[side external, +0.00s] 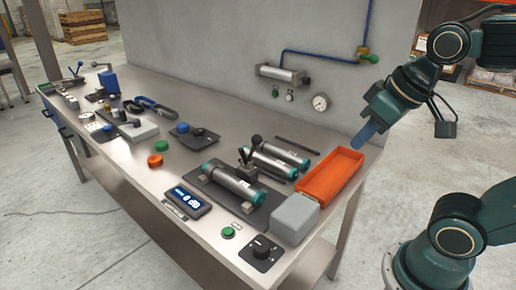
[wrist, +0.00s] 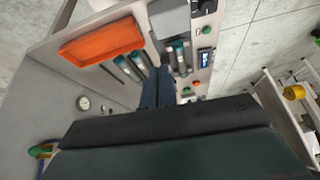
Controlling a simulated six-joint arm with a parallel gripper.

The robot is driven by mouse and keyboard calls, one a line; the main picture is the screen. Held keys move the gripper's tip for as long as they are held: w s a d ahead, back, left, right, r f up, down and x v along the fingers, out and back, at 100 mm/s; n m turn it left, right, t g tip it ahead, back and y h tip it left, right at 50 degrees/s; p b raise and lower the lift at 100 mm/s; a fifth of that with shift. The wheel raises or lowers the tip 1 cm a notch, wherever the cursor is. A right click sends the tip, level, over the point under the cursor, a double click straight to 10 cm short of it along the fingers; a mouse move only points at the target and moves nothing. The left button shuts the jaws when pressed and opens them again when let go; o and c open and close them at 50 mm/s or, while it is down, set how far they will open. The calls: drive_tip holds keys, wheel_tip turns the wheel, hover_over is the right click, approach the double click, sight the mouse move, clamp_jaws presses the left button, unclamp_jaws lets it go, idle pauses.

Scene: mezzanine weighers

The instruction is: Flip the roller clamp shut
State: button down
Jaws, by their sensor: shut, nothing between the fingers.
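In the wrist view the roller (wrist: 178,58) shows just beyond the fingers; I cannot make out the clamp there. My gripper (side external: 362,138) has its blue fingers together, empty, in the air above the right end of the bench, well apart from the clamp. The fingers also show in the wrist view (wrist: 158,80).
Two more rollers (side external: 280,157) lie behind the clamp. A display (side external: 190,201) and a black knob (side external: 261,248) are in front. A wall with a gauge (side external: 320,102) rises behind.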

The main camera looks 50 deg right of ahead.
drive_tip(key=w+d+r+m+g, duration=0.1)
drive_tip(key=w+d+r+m, duration=0.2)
drive_tip(key=w, duration=0.6)
drive_tip(key=w+d+r+m+g, duration=0.1)
drive_tip(key=w+d+m+g, duration=0.15)
drive_tip(key=w+m, duration=0.45)
drive_tip(key=w+d+f+m, duration=0.3)
drive_tip(key=w+d+f, duration=0.1)
drive_tip(key=w, duration=0.4)
drive_tip(key=w+d+f+m+g+h, duration=0.1)
drive_tip(key=w+d+f, duration=0.3)
drive_tip(key=w, duration=0.4)
drive_tip(key=shift+w+f+m, duration=0.3)
drive_tip(key=shift+f+m, duration=0.45)
drive_tip(key=shift+m, duration=0.15)
drive_tip(key=shift+f+g, duration=0.1)
drive_tip(key=shift+g, duration=0.15)
wheel_tip(320, 180, down, 10)
drive_tip(key=shift+a+r, duration=0.3)
drive_tip(key=shift+a, duration=0.45)
drive_tip(key=shift+a+r, duration=0.3)
drive_tip(key=shift+a, duration=0.45)
